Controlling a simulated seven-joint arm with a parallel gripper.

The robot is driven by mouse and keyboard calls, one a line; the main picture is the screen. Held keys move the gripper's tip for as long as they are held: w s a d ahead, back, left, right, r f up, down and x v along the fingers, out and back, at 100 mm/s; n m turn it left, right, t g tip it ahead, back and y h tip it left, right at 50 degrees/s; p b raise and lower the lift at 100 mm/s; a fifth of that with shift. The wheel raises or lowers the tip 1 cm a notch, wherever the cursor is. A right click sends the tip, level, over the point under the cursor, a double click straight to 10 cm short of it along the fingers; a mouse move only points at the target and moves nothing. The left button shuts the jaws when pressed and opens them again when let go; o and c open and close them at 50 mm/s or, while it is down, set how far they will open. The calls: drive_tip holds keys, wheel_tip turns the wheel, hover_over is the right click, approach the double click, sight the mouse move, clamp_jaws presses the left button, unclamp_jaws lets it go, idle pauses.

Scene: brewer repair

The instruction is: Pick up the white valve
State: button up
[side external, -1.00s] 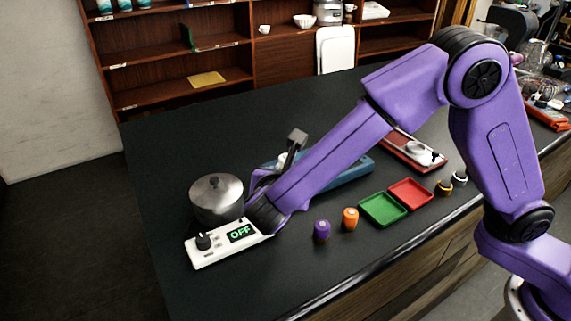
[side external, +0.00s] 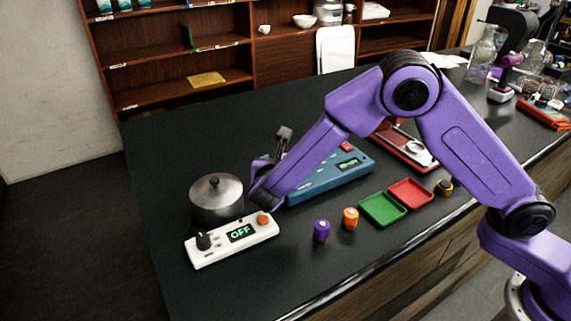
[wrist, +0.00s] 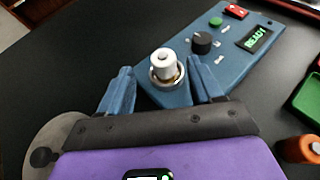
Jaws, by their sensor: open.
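The white valve (wrist: 163,62) stands upright in a metal ring at the near end of the blue brewer panel (wrist: 228,62) in the wrist view. My gripper (wrist: 160,72) is open, with one blue finger to the left of the valve and one to the right. Gaps show between the valve and both fingers, and nothing is held. In the side view the blue panel (side external: 330,181) lies partly behind my forearm; the valve and my fingertips are hidden there.
A metal pot (side external: 216,200) and a white control box (side external: 225,243) reading OFF stand close to my wrist. Purple (side external: 321,231) and orange (side external: 350,218) small parts, a green tray (side external: 382,209) and a red tray (side external: 410,193) lie to the right. The front left counter is clear.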

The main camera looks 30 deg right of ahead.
drive_tip(key=shift+d+x, duration=0.2)
drive_tip(key=shift+x, duration=2.6)
drive_tip(key=shift+s+r, duration=0.1)
drive_tip(key=c, duration=1.2)
